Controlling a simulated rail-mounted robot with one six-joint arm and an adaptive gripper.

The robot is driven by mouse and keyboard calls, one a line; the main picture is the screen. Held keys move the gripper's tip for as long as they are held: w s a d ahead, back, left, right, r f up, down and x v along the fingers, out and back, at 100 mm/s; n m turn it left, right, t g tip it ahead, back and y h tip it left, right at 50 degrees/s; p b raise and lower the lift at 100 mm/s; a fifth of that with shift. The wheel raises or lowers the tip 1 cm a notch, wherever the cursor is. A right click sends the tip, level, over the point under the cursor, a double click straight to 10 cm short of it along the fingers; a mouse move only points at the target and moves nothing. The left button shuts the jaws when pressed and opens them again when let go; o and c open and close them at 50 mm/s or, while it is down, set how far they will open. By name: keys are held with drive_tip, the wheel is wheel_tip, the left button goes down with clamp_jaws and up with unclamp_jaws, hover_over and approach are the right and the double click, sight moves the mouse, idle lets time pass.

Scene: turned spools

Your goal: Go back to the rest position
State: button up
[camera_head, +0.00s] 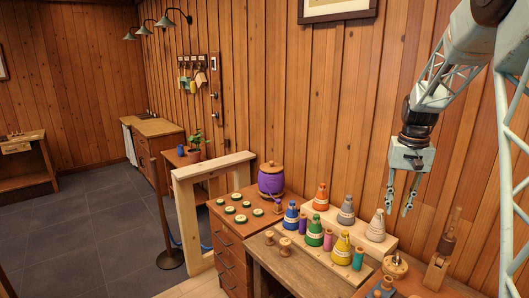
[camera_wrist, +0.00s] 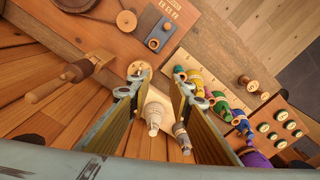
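My gripper (camera_head: 399,207) hangs in the air above the right end of the workbench, fingers pointing down. Its fingers are apart with nothing between them. In the wrist view my gripper (camera_wrist: 158,84) also shows spread and empty. Below and to its left stand cone-shaped thread spools: orange (camera_head: 321,197), grey (camera_head: 346,210), cream (camera_head: 376,226), blue (camera_head: 291,215), green (camera_head: 315,232) and yellow (camera_head: 341,247). The grey and cream cones stand on a raised pale step (camera_head: 318,214). No spool touches the fingers.
A wooden tool (camera_head: 440,252) stands at the bench's right. A purple-wrapped jar (camera_head: 271,182) and several green-topped discs (camera_head: 241,218) sit on the drawer cabinet (camera_head: 228,250). A wooden frame (camera_head: 212,172) stands left. The plank wall (camera_head: 330,110) is behind; the air around my gripper looks free.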

drive_tip(key=s+a+r+n+t+b, duration=0.1)
drive_tip(key=s+a+r, duration=0.7)
drive_tip(key=s, duration=0.3)
drive_tip(key=s+a+r+n+t+b, duration=0.1)
drive_tip(key=s+a+r, duration=0.65)
drive_tip(key=s, duration=0.35)
drive_tip(key=s+a+f, duration=0.1)
drive_tip(key=s+a, duration=0.1)
drive_tip(key=s, duration=0.7)
drive_tip(key=s+a+f+n+b, duration=0.1)
drive_tip(key=s+a, duration=0.2)
drive_tip(key=s, duration=0.7)
drive_tip(key=s+a+f+n+t, duration=0.1)
drive_tip(key=s+a, duration=0.2)
drive_tip(key=s, duration=0.6)
drive_tip(key=shift+s+a+f+b, duration=0.2)
drive_tip(key=shift+s+a+b, duration=0.05)
drive_tip(key=shift+b, duration=0.15)
drive_tip(key=shift+f, duration=0.15)
wheel_tip(320, 180, down, 10)
drive_tip(key=b, duration=1)
drive_tip(key=shift+o, duration=0.9)
